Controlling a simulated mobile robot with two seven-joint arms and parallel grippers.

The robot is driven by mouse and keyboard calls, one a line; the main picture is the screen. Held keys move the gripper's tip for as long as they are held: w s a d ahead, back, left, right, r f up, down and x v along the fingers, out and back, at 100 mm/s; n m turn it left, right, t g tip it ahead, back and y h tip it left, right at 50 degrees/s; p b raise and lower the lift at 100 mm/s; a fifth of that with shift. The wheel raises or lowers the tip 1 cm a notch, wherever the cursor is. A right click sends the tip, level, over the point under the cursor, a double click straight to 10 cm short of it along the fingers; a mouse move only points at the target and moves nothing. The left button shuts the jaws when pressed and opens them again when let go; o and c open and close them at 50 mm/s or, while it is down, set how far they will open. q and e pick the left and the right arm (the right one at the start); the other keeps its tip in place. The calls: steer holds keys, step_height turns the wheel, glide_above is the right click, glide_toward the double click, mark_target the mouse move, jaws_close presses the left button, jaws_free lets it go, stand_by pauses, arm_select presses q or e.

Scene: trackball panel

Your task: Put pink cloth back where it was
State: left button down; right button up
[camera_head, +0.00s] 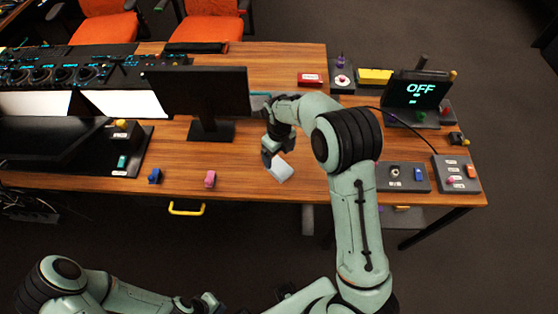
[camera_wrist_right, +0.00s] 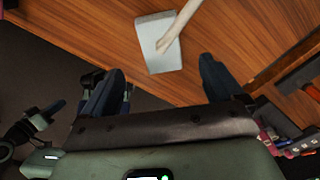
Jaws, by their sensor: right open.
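I cannot make out a clear pink cloth in either view. My right gripper (camera_head: 270,158) is open, above the desk right of the black monitor. My left gripper (camera_head: 205,303) is low at the bottom, off the desk.
A black monitor (camera_head: 205,95) stands left of my right gripper. A blue object (camera_head: 155,175) sits near the front edge. A yellow handle (camera_head: 186,210) is on the desk front.

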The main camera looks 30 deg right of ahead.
step_height(320, 180, up, 4)
stand_by(0.7)
